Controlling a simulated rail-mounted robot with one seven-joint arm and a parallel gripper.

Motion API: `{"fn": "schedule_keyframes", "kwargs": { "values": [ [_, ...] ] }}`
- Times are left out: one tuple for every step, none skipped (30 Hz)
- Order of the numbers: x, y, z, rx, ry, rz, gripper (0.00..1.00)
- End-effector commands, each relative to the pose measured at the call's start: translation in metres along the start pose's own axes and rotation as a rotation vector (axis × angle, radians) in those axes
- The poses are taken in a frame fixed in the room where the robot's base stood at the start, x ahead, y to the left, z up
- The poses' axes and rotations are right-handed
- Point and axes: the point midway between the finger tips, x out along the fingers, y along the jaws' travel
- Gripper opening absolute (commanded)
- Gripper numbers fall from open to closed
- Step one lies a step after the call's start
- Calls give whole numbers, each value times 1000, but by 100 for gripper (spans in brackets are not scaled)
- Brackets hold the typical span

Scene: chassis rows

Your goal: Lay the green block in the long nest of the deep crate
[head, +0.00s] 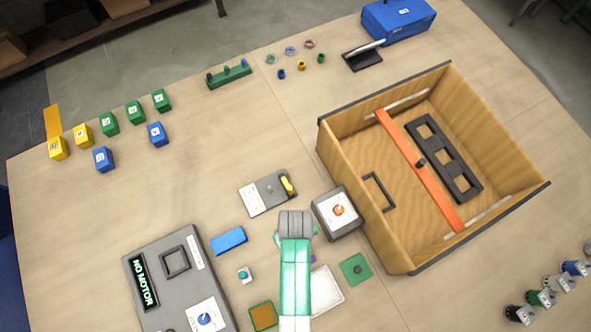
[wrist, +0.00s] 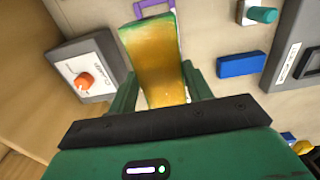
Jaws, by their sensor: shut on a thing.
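My gripper (head: 295,228) is over the table, left of the deep crate; in the wrist view its green fingers (wrist: 161,88) are shut on a block (wrist: 152,62) with green edges and a yellow-brown face. The arm hides this block in the head view, and I cannot tell for certain that it is the green block. The deep wooden crate (head: 362,222) stands at the right. Inside lie a long black frame with several openings (head: 443,158) and a small dark single frame (head: 377,192). I cannot tell which is the long nest.
An orange bar (head: 405,150) with a dark knob spans the crate. A grey clamp box (head: 338,212) with an orange knob stands between gripper and crate. A blue block (head: 229,240), grey panel (head: 163,265), white tray (head: 326,290) and green plate (head: 355,268) lie nearby.

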Motion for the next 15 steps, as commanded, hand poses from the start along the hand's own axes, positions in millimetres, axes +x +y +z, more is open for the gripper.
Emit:
{"fn": "schedule_keyframes", "kwargs": {
  "values": [
    [-8, 0, -1, 0, 1, 1, 8],
    [-10, 0, -1, 0, 1, 1, 8],
    [-12, 0, -1, 0, 1, 1, 8],
    [-14, 0, -1, 0, 1, 1, 8],
    [-16, 0, -1, 0, 1, 1, 8],
    [-19, 0, -1, 0, 1, 1, 8],
    [-21, 0, -1, 0, 2, 1, 8],
    [-23, 0, -1, 0, 1, 1, 8],
    [-25, 0, -1, 0, 1, 1, 8],
    [-27, 0, -1, 0, 1, 1, 8],
    [-29, 0, -1, 0, 1, 1, 8],
    [-32, 0, -1, 0, 2, 1, 8],
    [-34, 0, -1, 0, 2, 1, 8],
    [-36, 0, -1, 0, 2, 1, 8],
    [-38, 0, -1, 0, 2, 1, 8]
  ]
}}
